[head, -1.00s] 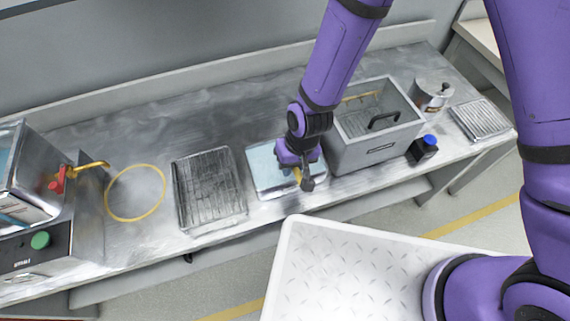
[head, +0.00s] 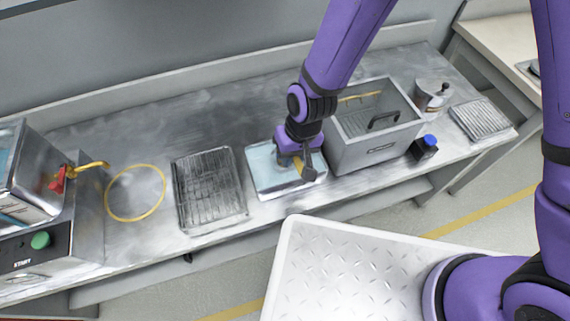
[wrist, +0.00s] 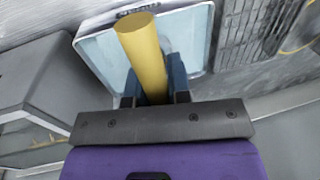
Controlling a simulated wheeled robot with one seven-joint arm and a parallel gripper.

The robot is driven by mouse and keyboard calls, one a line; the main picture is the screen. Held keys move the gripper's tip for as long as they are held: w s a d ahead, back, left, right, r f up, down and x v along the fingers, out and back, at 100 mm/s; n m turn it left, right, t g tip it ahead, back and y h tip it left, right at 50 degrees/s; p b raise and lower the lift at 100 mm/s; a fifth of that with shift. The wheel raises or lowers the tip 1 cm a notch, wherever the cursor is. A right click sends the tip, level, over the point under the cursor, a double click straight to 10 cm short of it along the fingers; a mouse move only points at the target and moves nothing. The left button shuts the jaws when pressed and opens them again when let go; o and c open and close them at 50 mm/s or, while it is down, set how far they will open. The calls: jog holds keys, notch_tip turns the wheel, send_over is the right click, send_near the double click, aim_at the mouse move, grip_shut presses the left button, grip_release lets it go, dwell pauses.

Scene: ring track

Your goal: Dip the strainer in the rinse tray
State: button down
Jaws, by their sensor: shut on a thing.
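My gripper (head: 298,157) is over the rinse tray (head: 262,184), a shallow pale-blue tray with a white rim, at the middle of the bench. In the wrist view my gripper (wrist: 154,80) is shut on a thick yellow handle (wrist: 141,48), which I take to be the strainer's. A little yellow also shows by the gripper in the head view. The strainer's basket cannot be made out, so I cannot tell whether it touches the tray's contents. The rinse tray (wrist: 200,40) lies behind the handle in the wrist view.
A grey fryer-like bin (head: 372,152) stands close right of the tray. A dark wire rack (head: 208,190) lies to its left, then a yellow ring (head: 109,205). A small blue-capped bottle (head: 425,148), a metal pot (head: 431,92) and another rack (head: 482,119) are farther right.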

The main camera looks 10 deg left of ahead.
jog(key=shift+r, duration=2.25)
jog(key=shift+r, duration=1.95)
